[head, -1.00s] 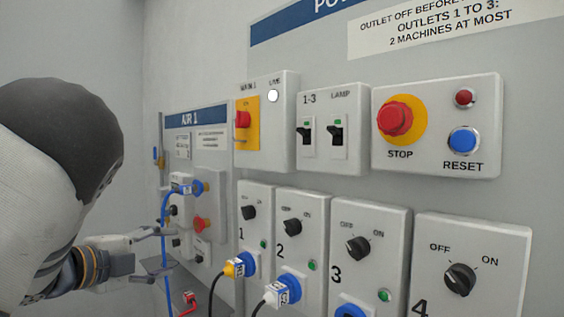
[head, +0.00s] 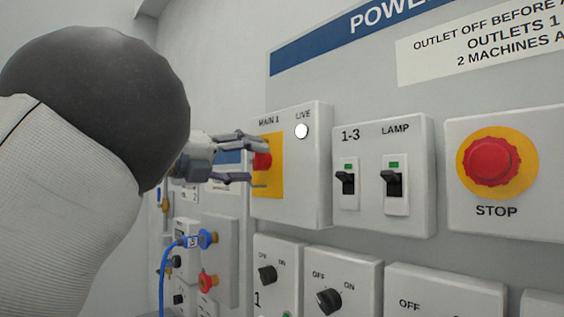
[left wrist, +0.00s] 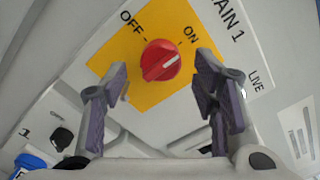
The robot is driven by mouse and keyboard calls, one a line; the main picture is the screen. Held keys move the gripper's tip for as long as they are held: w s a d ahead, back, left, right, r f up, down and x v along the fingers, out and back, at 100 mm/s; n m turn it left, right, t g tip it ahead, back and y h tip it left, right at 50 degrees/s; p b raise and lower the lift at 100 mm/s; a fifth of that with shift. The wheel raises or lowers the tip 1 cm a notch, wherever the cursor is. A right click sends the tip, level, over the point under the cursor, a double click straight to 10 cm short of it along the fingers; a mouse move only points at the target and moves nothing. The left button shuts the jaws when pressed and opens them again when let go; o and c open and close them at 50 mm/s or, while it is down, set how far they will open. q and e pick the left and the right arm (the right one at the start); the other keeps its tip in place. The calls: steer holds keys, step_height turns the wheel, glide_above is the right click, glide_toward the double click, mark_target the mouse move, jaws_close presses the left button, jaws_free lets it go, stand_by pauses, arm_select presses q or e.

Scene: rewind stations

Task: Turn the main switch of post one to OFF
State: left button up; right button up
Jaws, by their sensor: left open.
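The main switch is a red knob (left wrist: 161,61) on a yellow plate (left wrist: 125,55), with OFF at its left and ON at its right in the left wrist view. Its white mark points up and right, towards ON. In the head view the knob (head: 262,160) shows partly on the MAIN 1 box (head: 296,195). My left gripper (head: 250,161) is open just in front of it, one finger above and one below. In the left wrist view the two fingers (left wrist: 162,100) stand apart on either side below the knob, and nothing is between them. My right gripper is out of view.
The white LIVE lamp (head: 301,131) is beside the knob. The 1-3 and LAMP switch box (head: 383,220) and red STOP button (head: 491,161) are to the right. Outlet knobs (head: 328,302) sit below. A blue hose (head: 166,262) hangs at the air panel, lower left.

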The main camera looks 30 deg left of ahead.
arm_select(q)
steer(key=shift+x, duration=0.95)
steer(key=shift+r, duration=0.1)
steer(key=c, duration=1.2)
steer(key=shift+o, duration=0.2)
